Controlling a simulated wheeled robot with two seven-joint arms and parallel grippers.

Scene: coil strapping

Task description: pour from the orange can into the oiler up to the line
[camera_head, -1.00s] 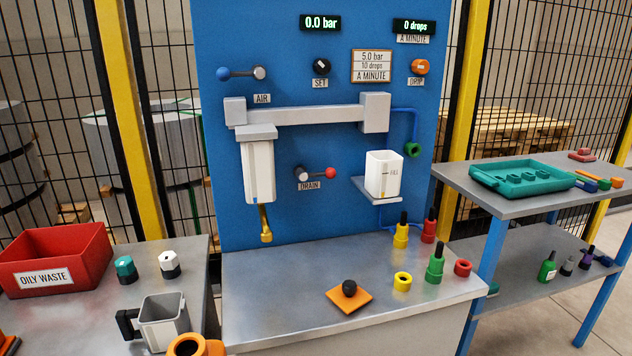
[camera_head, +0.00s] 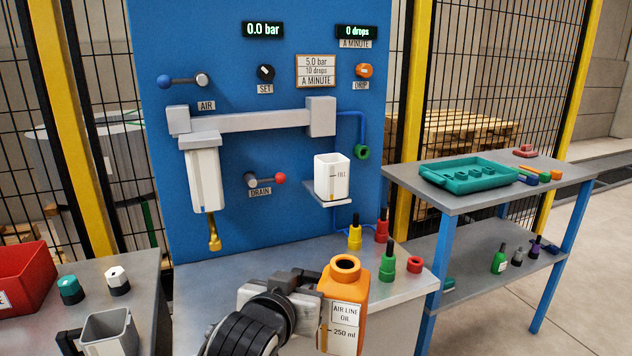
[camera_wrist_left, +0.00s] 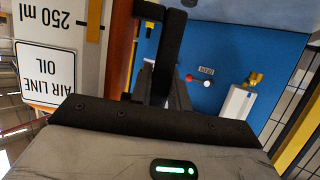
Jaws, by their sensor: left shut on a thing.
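The orange can (camera_head: 352,285), labelled AIR LINE OIL, 250 ml, stands upright in my left gripper (camera_head: 312,303), which is shut on it. In the head view the can is low in the middle, in front of the bench. Its open round mouth faces up; the oil inside cannot be seen. Its label also shows upside down in the left wrist view (camera_wrist_left: 48,68), beside the dark finger (camera_wrist_left: 168,50). The oiler's white cup (camera_head: 332,180), with a fill mark, sits on a small bracket on the blue panel, above and behind the can, apart from it. My right gripper is out of view.
A blue hose with a green end (camera_head: 362,152) hangs beside the cup. A grey jug (camera_head: 108,335) is at lower left. The displays read 0.0 bar and 0 drops.

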